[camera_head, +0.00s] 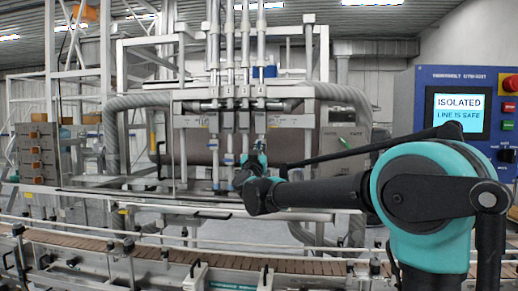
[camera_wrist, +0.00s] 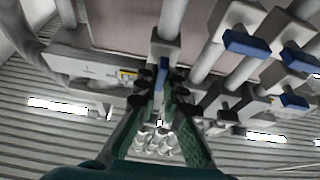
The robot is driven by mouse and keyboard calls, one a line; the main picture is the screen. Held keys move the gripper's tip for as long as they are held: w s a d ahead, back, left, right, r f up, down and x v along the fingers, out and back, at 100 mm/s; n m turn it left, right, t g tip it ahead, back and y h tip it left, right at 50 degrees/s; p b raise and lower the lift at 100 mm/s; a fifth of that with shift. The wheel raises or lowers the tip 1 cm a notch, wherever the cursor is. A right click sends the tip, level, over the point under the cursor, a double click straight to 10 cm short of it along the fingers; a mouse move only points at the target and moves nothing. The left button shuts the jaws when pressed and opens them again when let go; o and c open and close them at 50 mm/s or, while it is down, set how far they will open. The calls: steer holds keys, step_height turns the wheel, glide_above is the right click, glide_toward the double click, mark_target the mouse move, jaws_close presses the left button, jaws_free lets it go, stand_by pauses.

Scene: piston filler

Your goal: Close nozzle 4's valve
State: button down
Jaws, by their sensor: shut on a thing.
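My gripper (camera_head: 257,158) is at the rightmost of the row of upright nozzle pipes (camera_head: 260,88) in the head view. In the wrist view my gripper (camera_wrist: 163,88) has its two dark green fingers closed on a narrow blue valve handle (camera_wrist: 162,72). The handle sits below a grey block (camera_wrist: 165,48) on its pipe and is partly hidden between the fingertips. In the head view my gripper and arm hide this handle. Other blue handles (camera_wrist: 246,43) on neighbouring pipes show at the right of the wrist view as wider bars.
A blue control panel (camera_head: 415,91) at right has a screen (camera_head: 458,112) reading "ISOLATED, LINE IS SAFE". A conveyor (camera_head: 190,254) with rails runs across the front. Neighbouring pipes and valves stand close to my gripper on one side.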

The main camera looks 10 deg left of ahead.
steer(key=m+g+h, duration=0.2)
steer(key=m, duration=0.5)
steer(key=m+g+h, duration=0.2)
steer(key=m, duration=0.5)
steer(key=m+g+h, duration=0.2)
steer(key=m, duration=0.6)
steer(key=shift+a+r+h, duration=0.1)
steer(key=shift+h, duration=0.2)
steer(key=c, duration=1.6)
jaws_free()
steer(key=shift+c, duration=0.2)
